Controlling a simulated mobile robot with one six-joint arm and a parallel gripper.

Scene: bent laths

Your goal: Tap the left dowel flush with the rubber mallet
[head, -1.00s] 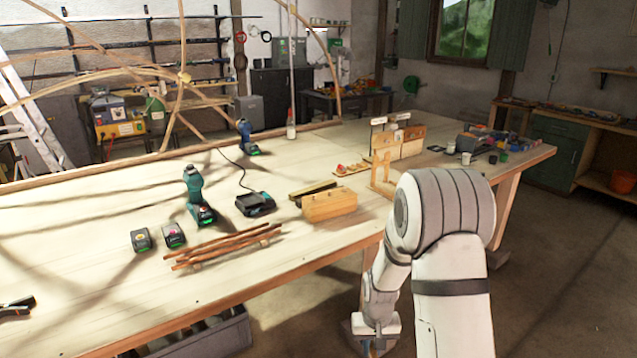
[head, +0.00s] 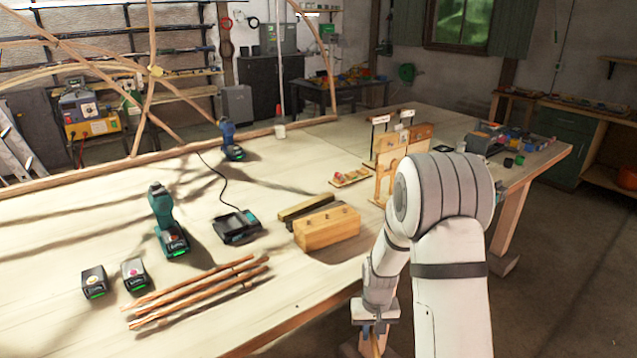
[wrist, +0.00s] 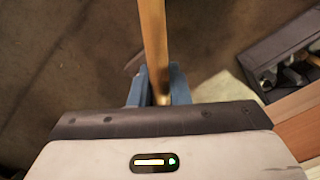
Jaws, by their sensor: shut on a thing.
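My gripper (head: 373,326) hangs low in front of the bench's near edge, below its top. In the wrist view its blue fingers (wrist: 157,82) are shut on a straight wooden handle (wrist: 152,40), which I take for the mallet's. The handle runs out of the top of that view, and no mallet head shows. A light wooden block (head: 327,230) lies on the bench up and left of my gripper. Small round marks or stubs show on its top. I cannot tell how far any dowel stands out.
A dark strip (head: 305,207) lies behind the block. Brown sticks (head: 195,295), batteries (head: 94,281), a drill (head: 163,215) and a charger (head: 236,226) are to the left. A wooden stand (head: 385,180) is to the right. An open dark bin (wrist: 285,55) shows in the wrist view.

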